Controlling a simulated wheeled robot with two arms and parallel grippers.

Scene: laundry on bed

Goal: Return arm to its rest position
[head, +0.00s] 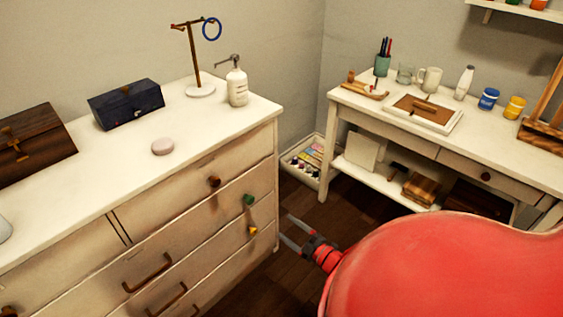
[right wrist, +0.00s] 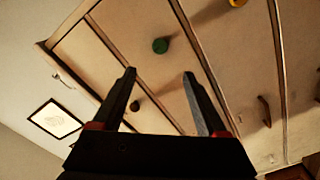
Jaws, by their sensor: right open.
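My right gripper (head: 293,232) is in the lower middle of the head view, beside the right end of the white dresser (head: 232,122). Its two fingers are apart with nothing between them. In the right wrist view the open fingers of the right gripper (right wrist: 160,74) point toward the dresser front, with a green knob (right wrist: 160,46) seen beyond them. My red arm covers the lower right of the head view. My left gripper is not in view.
The dresser top holds a dark blue box (head: 126,104), a wooden box (head: 33,145), a pump bottle (head: 237,86) and a jewellery stand (head: 196,60). A white desk (head: 510,135) stands at right. Dark floor (head: 302,202) shows between dresser and desk, with a paint crate (head: 291,158) against the wall.

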